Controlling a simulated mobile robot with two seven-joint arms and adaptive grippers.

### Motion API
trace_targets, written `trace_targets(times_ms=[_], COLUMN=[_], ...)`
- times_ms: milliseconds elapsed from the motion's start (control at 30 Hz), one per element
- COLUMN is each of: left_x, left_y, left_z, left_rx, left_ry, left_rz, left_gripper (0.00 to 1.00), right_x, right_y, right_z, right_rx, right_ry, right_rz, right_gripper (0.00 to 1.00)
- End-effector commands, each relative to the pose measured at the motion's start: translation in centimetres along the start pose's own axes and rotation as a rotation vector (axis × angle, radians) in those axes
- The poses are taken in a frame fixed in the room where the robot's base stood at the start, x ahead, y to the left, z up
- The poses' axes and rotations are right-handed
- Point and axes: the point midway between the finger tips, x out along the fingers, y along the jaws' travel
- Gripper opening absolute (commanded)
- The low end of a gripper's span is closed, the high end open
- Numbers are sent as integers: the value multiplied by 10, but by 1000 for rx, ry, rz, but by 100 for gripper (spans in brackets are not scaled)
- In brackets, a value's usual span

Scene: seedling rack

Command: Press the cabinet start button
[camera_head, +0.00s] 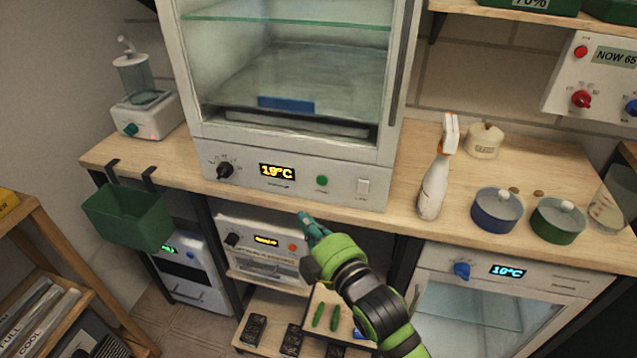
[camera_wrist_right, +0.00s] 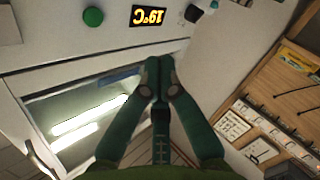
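The white cabinet (camera_head: 345,183) stands on the wooden bench, with a glass chamber above its front panel. The panel carries a black knob (camera_head: 224,170), a display reading 19°C (camera_head: 277,172), a round green button (camera_head: 322,180) and a white rocker switch (camera_head: 363,187). The green button also shows in the right wrist view (camera_wrist_right: 93,16), upside down at the upper left. My right gripper (camera_head: 306,220) is below the panel, its teal fingertips apart from the button. In the right wrist view its fingers (camera_wrist_right: 158,70) are together with nothing between them. My left gripper is not in view.
A lower white unit (camera_head: 262,255) with an orange button sits on a shelf under the bench. A spray bottle (camera_head: 434,185) and two lidded pots stand right of the cabinet. A green bin (camera_head: 128,218) hangs at the bench's left front edge. A second cabinet (camera_head: 510,300) shows 10°C.

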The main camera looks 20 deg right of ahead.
Motion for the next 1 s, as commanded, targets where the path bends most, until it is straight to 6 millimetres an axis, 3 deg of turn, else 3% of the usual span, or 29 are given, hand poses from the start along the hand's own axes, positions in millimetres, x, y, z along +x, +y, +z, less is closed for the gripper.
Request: trace_targets(times_ms=[433, 833, 1000], left_x=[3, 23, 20], left_y=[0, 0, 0], left_z=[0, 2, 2], left_rx=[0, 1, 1], left_ry=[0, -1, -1], left_rz=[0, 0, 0], left_gripper=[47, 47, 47], right_x=[6, 43, 55], right_y=[3, 30, 39], right_z=[5, 33, 40], right_rx=[-1, -1, -2], right_ry=[0, -1, -1], right_rz=[1, 2, -1], right_gripper=[0, 0, 0])
